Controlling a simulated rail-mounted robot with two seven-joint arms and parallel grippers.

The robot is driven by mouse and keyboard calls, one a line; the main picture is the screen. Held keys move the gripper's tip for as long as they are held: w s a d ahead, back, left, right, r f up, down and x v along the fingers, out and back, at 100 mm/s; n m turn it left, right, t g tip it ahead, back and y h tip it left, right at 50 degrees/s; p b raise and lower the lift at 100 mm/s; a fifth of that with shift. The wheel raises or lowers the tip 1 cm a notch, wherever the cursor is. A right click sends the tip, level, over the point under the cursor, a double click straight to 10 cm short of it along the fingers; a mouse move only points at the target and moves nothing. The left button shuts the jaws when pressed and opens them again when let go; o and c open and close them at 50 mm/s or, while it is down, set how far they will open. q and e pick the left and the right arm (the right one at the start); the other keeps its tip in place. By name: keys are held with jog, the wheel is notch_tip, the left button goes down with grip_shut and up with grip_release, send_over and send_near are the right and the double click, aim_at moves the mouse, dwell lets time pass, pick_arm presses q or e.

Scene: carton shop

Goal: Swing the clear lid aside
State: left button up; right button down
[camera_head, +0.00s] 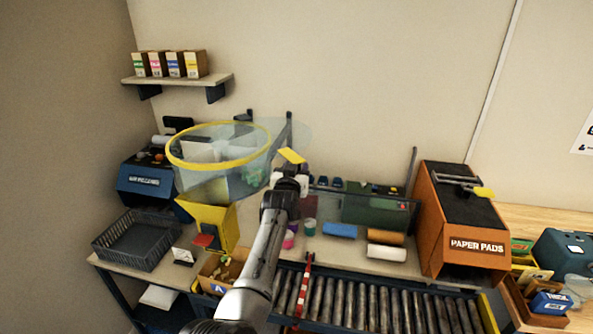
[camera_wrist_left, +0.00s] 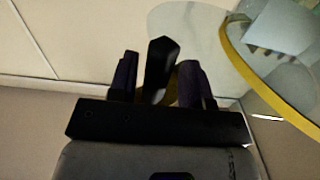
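The hopper (camera_head: 190,165) is a clear bowl with a yellow rim on a yellow base. A faint clear disc, seemingly the lid (camera_head: 296,131), shows to the right of the hopper, by dark posts at the wall. A yellow tab (camera_head: 291,156) shows just above my left gripper (camera_head: 290,178). In the left wrist view the gripper (camera_wrist_left: 160,85) has its fingers apart. A dark bar (camera_wrist_left: 161,62) stands between them, with a bit of yellow-brown behind it. I cannot tell whether they touch it. The yellow rim (camera_wrist_left: 250,70) curves at the right. My right gripper is out of view.
A dark crate (camera_head: 135,241) and a blue machine (camera_head: 145,181) stand left. A roller conveyor (camera_head: 375,310) runs along the front. An orange paper-pad machine (camera_head: 460,222) stands right. A shelf (camera_head: 180,80) with several cartons hangs upper left. The wall above is clear.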

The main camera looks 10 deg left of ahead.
pick_arm(q)
jog(key=shift+s, duration=0.1)
jog(key=s+b, duration=0.3)
jog(key=s, duration=1)
jog(key=shift+s+a, duration=0.3)
jog(key=shift+a, duration=0.15)
jog(key=shift+c, duration=0.2)
